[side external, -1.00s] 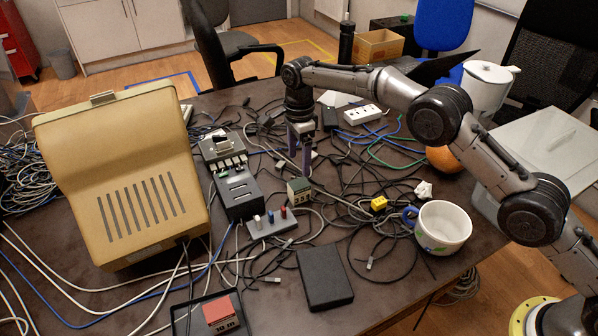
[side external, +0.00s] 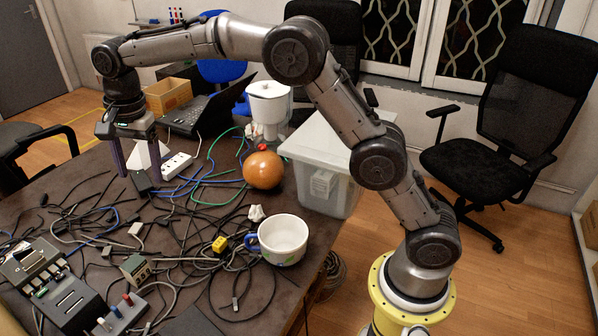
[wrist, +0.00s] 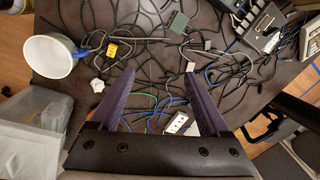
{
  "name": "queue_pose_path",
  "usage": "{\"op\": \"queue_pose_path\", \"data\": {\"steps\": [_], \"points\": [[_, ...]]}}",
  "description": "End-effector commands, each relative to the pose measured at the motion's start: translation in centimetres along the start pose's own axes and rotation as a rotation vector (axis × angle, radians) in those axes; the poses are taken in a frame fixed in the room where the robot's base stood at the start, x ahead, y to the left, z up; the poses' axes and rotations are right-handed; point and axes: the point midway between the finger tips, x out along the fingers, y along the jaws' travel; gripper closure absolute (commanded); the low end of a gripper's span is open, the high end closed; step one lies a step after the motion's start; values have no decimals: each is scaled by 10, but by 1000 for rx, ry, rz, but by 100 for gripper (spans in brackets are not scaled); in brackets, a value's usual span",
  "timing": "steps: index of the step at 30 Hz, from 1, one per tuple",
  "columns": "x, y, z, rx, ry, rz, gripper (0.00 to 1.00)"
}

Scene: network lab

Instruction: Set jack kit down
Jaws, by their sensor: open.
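My gripper (side external: 138,170) is open and empty, fingers pointing down over the cable-strewn table. In the wrist view the gap between the fingertips (wrist: 146,80) shows only cables and table. I cannot tell for sure which thing is the jack kit. A small grey-green box (side external: 134,268) sits on the table, nearer the camera than my gripper and apart from it. It shows at the top of the wrist view (wrist: 178,23), beyond the fingertips.
A white power strip (side external: 177,166) lies right of my gripper. An orange ball (side external: 263,170), a white mug (side external: 283,240), a yellow block (side external: 220,244) and a clear bin (side external: 322,165) stand further right. Dark devices (side external: 68,300) sit at lower left. Loose cables cover much of the table (side external: 60,190).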

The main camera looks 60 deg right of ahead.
Motion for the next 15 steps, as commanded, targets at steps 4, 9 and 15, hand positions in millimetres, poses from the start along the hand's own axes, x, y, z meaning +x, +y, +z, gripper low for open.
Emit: {"op": "queue_pose_path", "data": {"steps": [4, 9, 15], "points": [[-53, 50, -10, -167, 21, -54, 20], [-93, 114, -14, -362, 59, -105, 20], [-118, 197, -10, -590, 122, -153, 20]]}}
